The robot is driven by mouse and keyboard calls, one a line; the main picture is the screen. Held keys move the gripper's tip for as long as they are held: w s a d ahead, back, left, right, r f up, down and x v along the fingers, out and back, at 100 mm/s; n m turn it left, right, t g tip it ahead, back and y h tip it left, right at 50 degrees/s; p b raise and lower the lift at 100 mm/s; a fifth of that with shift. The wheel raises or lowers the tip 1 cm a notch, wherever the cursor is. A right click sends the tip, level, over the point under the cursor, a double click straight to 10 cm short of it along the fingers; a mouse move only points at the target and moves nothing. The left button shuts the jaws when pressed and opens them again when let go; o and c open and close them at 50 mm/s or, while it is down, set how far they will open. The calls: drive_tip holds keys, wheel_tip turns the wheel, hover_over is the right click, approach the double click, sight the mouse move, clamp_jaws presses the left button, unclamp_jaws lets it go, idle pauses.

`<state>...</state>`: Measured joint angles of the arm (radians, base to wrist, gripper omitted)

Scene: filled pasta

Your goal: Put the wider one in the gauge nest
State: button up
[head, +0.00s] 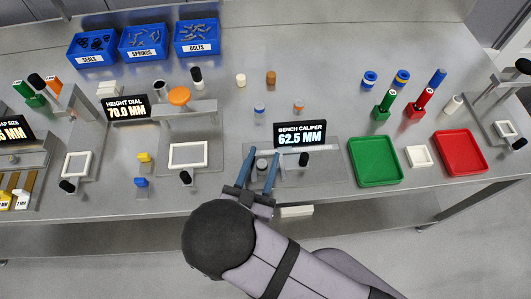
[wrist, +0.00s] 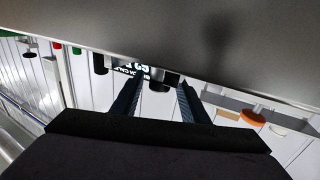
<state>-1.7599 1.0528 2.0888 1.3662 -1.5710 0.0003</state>
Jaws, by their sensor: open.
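My gripper (head: 263,154) is open at the bench caliper, its two blue-grey fingers apart over the plate's left end. A small grey cylindrical part (head: 262,165) shows between the fingers; whether they touch it is unclear. In the wrist view the open fingers (wrist: 160,84) point toward a dark round part (wrist: 164,80) and the caliper display. Behind the caliper stand a small blue-topped piece (head: 259,109) and a small orange-topped piece (head: 298,106), similar in width. White square frames stand at left (head: 77,165) and under the height dial (head: 188,155); I cannot tell which is the gauge nest.
The bench caliper display (head: 300,134) reads 62.5 MM, the height dial display (head: 127,107) 70.0 MM. A green tray (head: 375,173), white pad (head: 418,156) and red tray (head: 460,165) lie right. Blue bins (head: 143,42) stand at back left.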

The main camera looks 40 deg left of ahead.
drive_tip(key=shift+o, duration=0.4)
drive_tip(key=shift+b+v, duration=0.75)
drive_tip(key=shift+v, duration=1.4)
drive_tip(key=shift+a+r, duration=0.1)
drive_tip(key=shift+r, duration=0.05)
wheel_tip(320, 180, up, 9)
drive_tip(key=a+m+h+p, duration=0.2)
drive_tip(key=m+p, duration=0.1)
drive_tip(key=p, duration=0.7)
drive_tip(key=m+g+h, duration=0.2)
drive_tip(key=g+h, duration=0.1)
drive_tip(key=h, duration=0.2)
hover_over(257, 179)
drive_tip(key=s, duration=0.3)
drive_tip(key=f, duration=0.6)
drive_tip(key=shift+s+a+f+b, duration=0.15)
drive_tip(key=shift+a+b, duration=0.2)
drive_tip(key=shift+b, duration=0.05)
drive_tip(key=shift+f, duration=0.15)
drive_tip(key=shift+a+b+x, duration=0.2)
drive_tip(key=shift+b+x, duration=1.35)
drive_tip(key=shift+x, duration=1.75)
drive_tip(key=shift+w+f, duration=0.15)
drive_tip(key=shift+w, duration=0.15)
